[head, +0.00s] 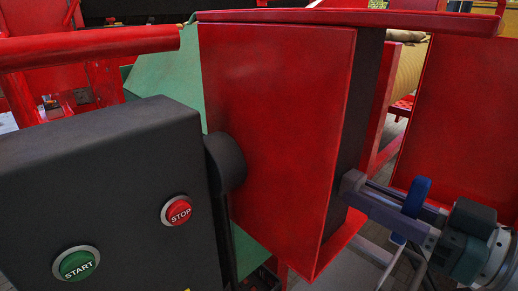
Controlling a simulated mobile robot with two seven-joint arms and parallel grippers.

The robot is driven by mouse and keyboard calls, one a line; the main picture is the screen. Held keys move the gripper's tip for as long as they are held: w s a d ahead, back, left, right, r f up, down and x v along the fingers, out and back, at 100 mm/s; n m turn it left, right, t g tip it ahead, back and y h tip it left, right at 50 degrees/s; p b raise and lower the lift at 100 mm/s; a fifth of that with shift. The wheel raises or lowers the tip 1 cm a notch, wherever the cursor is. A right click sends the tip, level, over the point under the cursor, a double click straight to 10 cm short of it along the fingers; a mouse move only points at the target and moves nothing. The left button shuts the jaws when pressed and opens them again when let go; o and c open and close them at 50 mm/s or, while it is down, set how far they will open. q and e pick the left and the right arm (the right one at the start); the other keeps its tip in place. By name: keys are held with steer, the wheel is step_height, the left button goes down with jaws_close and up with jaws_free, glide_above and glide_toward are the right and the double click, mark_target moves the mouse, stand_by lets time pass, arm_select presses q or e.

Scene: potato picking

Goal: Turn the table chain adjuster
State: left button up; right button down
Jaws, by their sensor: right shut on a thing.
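The table chain adjuster appears to be the blue handle (417,196) at the right of the head view, beside the red side panel. My right gripper (362,190) comes in from the lower right, with its long grey fingers pointing left. The fingers are shut on the blue handle, which stands between them, slightly tilted, its top showing above them and part of it below. The fingertips reach past the handle to near the panel's dark edge. Whatever the handle is mounted on is hidden. My left gripper is not in view.
A dark control box (110,200) with a red STOP button (180,211) and a green START button (76,264) fills the lower left. A large red panel (275,130) stands in the middle. A red rail (90,45) runs at the upper left. Another red panel (475,110) stands at the right.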

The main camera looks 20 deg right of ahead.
steer(key=shift+n, duration=0.5)
steer(key=shift+p+v, duration=0.85)
steer(key=shift+v, duration=1.6)
